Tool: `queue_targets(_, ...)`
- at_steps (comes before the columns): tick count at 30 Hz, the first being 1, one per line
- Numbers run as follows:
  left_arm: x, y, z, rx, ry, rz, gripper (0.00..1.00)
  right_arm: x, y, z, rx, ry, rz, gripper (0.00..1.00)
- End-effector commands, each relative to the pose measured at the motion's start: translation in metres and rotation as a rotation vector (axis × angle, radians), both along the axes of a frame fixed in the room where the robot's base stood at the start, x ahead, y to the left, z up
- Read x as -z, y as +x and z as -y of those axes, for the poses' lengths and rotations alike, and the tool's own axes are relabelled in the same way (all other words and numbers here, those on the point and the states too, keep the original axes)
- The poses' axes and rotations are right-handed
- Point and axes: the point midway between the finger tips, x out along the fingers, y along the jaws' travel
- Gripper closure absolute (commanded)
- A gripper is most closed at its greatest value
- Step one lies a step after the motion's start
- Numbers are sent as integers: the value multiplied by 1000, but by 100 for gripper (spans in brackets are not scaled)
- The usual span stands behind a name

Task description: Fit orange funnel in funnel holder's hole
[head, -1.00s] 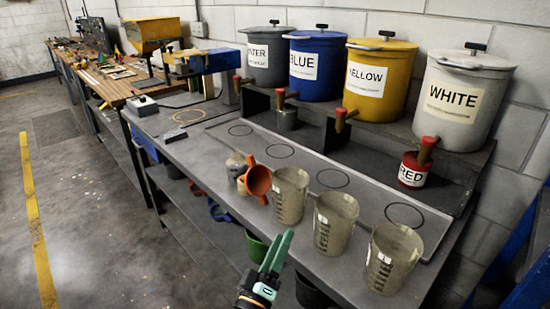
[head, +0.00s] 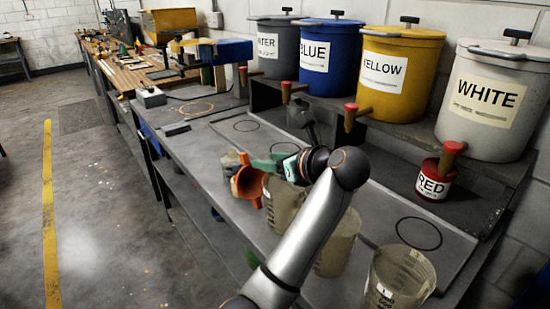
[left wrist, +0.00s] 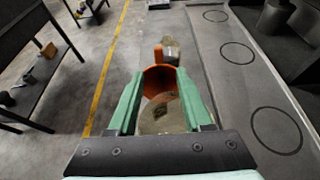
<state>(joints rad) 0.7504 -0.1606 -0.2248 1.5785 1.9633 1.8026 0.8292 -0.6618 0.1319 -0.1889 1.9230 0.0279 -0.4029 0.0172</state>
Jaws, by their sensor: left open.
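The orange funnel (head: 248,186) lies tilted on the bench with its wide mouth toward the cups, against a greyish jar (head: 231,160). My left gripper (head: 268,163) is open, with teal fingers, close beside the funnel and above the nearest clear cup (head: 283,205). In the left wrist view, the funnel mouth (left wrist: 160,79) shows between the spread fingers, just beyond the cup (left wrist: 162,117). I cannot tell whether the fingers touch the funnel. I cannot make out the funnel holder for certain. My right gripper is not in view.
More clear cups stand nearer, one partly behind my arm (head: 338,244) and one at the front (head: 398,279). Labelled paint buckets such as the white one (head: 490,100) line the wall shelf. A red can (head: 436,180) stands below them. Drawn circles (head: 419,233) mark open bench.

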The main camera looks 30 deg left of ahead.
Motion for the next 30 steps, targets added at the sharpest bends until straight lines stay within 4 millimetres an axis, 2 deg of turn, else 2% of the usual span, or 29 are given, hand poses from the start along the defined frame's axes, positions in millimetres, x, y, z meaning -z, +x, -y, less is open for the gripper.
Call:
queue_targets(8,13,10,-29,-3,7,-1,50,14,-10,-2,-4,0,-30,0)
queue_targets(18,31,24,-62,-2,3,-1,50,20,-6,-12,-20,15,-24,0)
queue_targets(24,35,29,-76,-1,4,0,50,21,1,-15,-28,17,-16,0)
queue_targets(30,36,31,-81,0,5,0,50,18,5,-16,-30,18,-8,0)
